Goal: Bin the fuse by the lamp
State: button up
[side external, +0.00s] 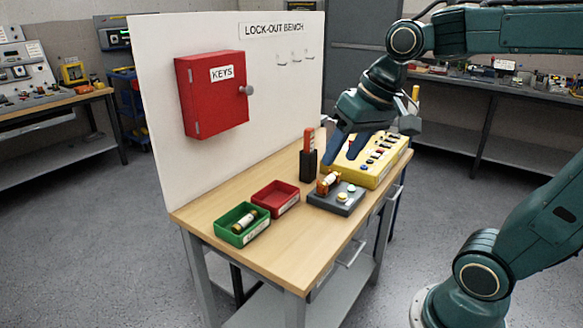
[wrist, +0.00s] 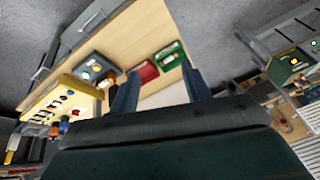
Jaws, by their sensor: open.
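A fuse with a pale body and orange-brown ends (side external: 328,183) sits at the left part of a grey tester box (side external: 335,204). Two lamps, one yellowish (side external: 342,197) and one green (side external: 351,188), are on the box's top to its right. A red bin (side external: 290,205) and a green bin (side external: 257,233) stand to the left on the bench. Another fuse (side external: 245,221) lies in the green bin. My gripper (side external: 339,160) is open, above and behind the grey box; its empty jaws also show in the wrist view (wrist: 161,75). I cannot clearly make out the fuse there.
A black holder (side external: 308,164) with an orange-handled tool stands behind the grey box. A yellow control panel (side external: 372,170) is at the right, close to my gripper. A white board with a red key cabinet (side external: 211,92) rises behind. The bench's front left is clear.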

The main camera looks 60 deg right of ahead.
jog(key=w+d+m, duration=0.4)
jog(key=w+d, duration=0.2)
jog(key=w, duration=0.3)
jog(key=m+g+y, duration=0.2)
jog(key=m+y, duration=0.2)
jog(key=m, duration=0.6)
send_near(332, 176)
jog(key=f, duration=0.1)
jog(key=shift+w+a+f, duration=0.1)
jog(key=shift+a+f, duration=0.15)
jog(key=shift+a, duration=0.1)
jog(key=shift+a+f, duration=0.1)
jog(key=shift+f, duration=0.05)
jog(key=shift+x, duration=3.55)
jog(key=shift+w, duration=0.15)
grip_shut()
